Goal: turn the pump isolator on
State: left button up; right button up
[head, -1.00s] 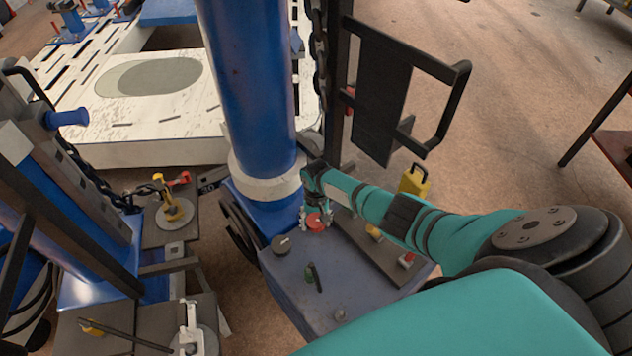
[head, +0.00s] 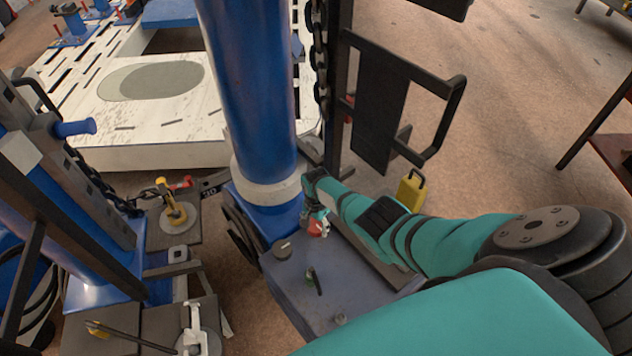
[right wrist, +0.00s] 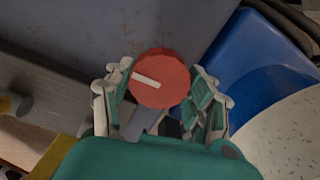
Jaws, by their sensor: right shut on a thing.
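The pump isolator looks to be the round red knob (head: 318,228) on the top of the grey-blue box (head: 335,264) at the foot of the blue column. In the right wrist view the red knob (right wrist: 160,78) has a white line on its face, lying nearly across the picture with a slight tilt. My right gripper (head: 316,222) is shut on the red knob, with a finger on each side of it in the right wrist view (right wrist: 162,98). The gripper hides part of the knob in the head view. My left gripper is not in view.
The thick blue column (head: 250,90) and a black handle frame (head: 400,110) stand behind.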

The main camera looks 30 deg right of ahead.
aim_at(317, 224)
jog(key=shift+w+d+m, duration=0.1)
jog(key=shift+m, duration=0.2)
jog(key=o, duration=1.2)
jog(key=shift+r, duration=0.15)
notch_tip(317, 224, up, 12)
jog(key=shift+f, duration=0.1)
dwell(0.5)
